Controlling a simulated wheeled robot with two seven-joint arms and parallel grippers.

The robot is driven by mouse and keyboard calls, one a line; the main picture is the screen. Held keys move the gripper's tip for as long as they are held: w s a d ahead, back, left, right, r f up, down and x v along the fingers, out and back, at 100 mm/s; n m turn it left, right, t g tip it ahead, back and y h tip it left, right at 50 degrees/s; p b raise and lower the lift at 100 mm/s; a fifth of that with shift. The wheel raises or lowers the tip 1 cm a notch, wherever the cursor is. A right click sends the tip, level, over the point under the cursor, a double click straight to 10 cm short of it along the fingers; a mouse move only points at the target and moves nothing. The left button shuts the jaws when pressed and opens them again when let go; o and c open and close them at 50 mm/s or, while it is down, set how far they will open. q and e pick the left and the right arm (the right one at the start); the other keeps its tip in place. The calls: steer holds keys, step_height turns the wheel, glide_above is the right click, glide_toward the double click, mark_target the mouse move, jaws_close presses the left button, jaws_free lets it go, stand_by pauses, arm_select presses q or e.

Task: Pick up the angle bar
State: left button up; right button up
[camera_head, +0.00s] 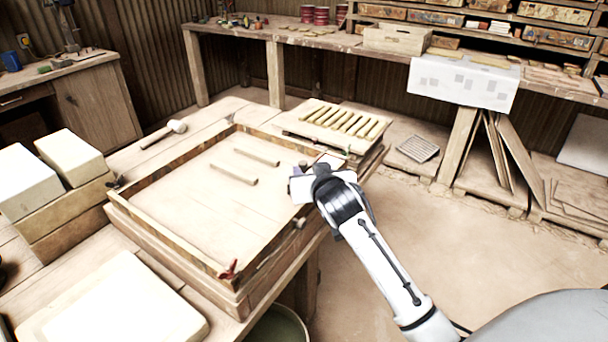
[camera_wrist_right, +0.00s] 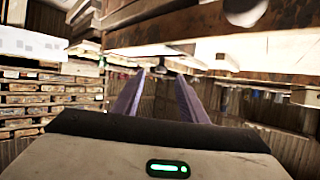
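I cannot single out the angle bar with certainty. Two short, narrow bars lie inside the large wooden frame (camera_head: 175,241) on the table: a nearer bar (camera_head: 233,174) and a farther bar (camera_head: 257,156). My right gripper (camera_head: 303,184) is at the frame's right side, with its fingers mostly hidden in the head view. In the right wrist view, its two fingers (camera_wrist_right: 157,92) stand apart, with nothing held between them. A small dark object (camera_wrist_right: 160,69) shows beyond the fingertips, too small to name. My left gripper is not in view.
A board with several strips (camera_head: 338,124) lies behind the frame. A mallet (camera_head: 165,133) rests at the back left. Pale blocks (camera_head: 70,154) stand on the left, and a pale slab (camera_head: 115,310) lies at the front. Open floor (camera_head: 480,240) is on the right.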

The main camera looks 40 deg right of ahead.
mark_target(303, 162)
steer(key=x, duration=0.5)
steer(key=shift+w, duration=0.35)
jaws_close()
steer(key=shift+r, duration=0.15)
